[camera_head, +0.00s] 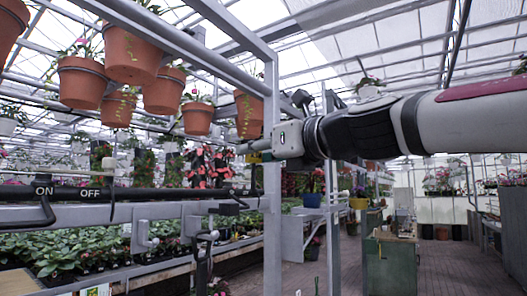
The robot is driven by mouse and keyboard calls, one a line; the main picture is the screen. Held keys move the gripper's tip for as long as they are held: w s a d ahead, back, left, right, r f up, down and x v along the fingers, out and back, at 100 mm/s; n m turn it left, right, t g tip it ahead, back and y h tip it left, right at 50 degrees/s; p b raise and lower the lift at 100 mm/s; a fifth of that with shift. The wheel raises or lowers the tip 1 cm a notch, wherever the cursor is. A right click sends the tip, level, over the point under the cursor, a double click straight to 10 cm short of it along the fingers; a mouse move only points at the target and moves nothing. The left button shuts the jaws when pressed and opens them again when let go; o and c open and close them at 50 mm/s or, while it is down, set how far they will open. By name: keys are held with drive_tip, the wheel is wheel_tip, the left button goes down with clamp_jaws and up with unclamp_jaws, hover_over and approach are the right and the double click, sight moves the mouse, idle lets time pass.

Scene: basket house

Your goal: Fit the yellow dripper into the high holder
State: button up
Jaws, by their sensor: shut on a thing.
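My arm reaches in from the right, and my gripper (246,150) is at the grey upright post, seen from the side. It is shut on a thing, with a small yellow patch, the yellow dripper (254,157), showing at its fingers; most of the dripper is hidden. I cannot tell whether it touches the post. Two grey holders (143,237) stick out from the rail at left, at lower height. Which holder is the high one cannot be told from this view.
A black pipe (150,193) marked ON and OFF, with a black handle, runs across the left. Terracotta pots (131,55) hang above it. A grey metal frame (272,200) stands in front. Plant benches (70,250) lie behind; a green cabinet (392,262) stands along the aisle.

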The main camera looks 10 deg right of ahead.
drive_tip(key=w+a+f+b, duration=0.1)
drive_tip(key=w+a, duration=0.3)
drive_tip(key=shift+w+a+f+b, duration=0.15)
drive_tip(key=shift+w+a+b, duration=0.15)
drive_tip(key=shift+b, duration=0.05)
idle(0.4)
drive_tip(key=shift+s+d, duration=0.2)
drive_tip(key=shift+s, duration=0.1)
idle(0.6)
idle(0.8)
drive_tip(key=shift+f+b, duration=0.95)
drive_tip(key=shift+f, duration=0.5)
drive_tip(key=shift+f+b, duration=1)
drive_tip(key=shift+f, duration=0.5)
